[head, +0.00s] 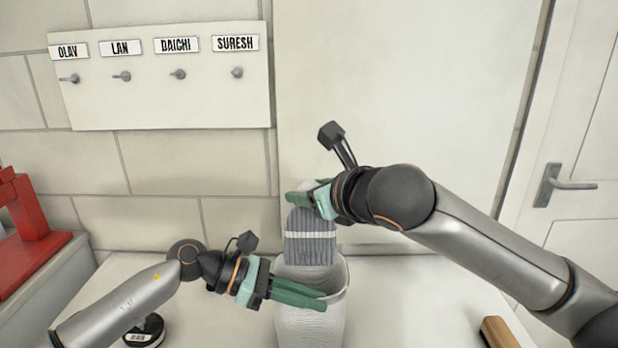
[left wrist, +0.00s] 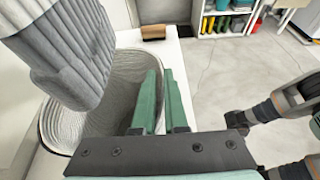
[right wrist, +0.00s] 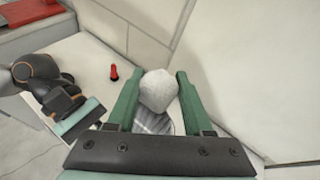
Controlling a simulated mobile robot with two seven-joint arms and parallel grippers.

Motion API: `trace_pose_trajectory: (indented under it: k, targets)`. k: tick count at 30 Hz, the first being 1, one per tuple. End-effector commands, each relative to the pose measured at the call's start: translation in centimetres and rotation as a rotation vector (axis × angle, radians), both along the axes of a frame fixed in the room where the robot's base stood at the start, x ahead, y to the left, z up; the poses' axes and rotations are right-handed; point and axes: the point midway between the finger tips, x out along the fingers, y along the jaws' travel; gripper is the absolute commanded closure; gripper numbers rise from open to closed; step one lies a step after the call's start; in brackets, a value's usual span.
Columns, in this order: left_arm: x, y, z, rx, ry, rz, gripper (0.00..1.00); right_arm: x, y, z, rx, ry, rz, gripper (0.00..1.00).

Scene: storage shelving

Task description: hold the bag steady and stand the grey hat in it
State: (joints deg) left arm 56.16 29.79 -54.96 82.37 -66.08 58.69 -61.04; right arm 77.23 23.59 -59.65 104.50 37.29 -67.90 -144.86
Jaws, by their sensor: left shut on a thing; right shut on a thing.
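The grey hat (head: 310,250), ribbed with pale stripes, hangs upright over the open bag. My right gripper (head: 303,198) is shut on its top; the right wrist view shows the pale pompom (right wrist: 158,92) between the fingers. The light grey bag (head: 308,328) stands open on the white surface. My left gripper (head: 324,300) is shut on the bag's near right rim. In the left wrist view, the hat's lower end (left wrist: 75,88) is at the mouth of the bag (left wrist: 120,75); I cannot tell how far below the rim it reaches.
A board with four name labels and empty hooks (head: 160,85) is on the wall behind. A black round object (head: 145,332) lies at front left, a wooden-topped block (head: 497,332) at front right. A red object (head: 25,235) stands at far left.

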Motion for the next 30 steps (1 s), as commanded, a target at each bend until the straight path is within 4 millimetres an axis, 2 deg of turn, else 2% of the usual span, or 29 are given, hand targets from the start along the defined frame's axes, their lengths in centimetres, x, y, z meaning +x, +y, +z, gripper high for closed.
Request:
trace_pose_trajectory:
  k: [30]
  targets:
    - [0.0,0.0,-0.3,0.005,0.004,0.000,1.00,0.0,0.0,-8.3,0.000,0.002,-0.001,1.00]
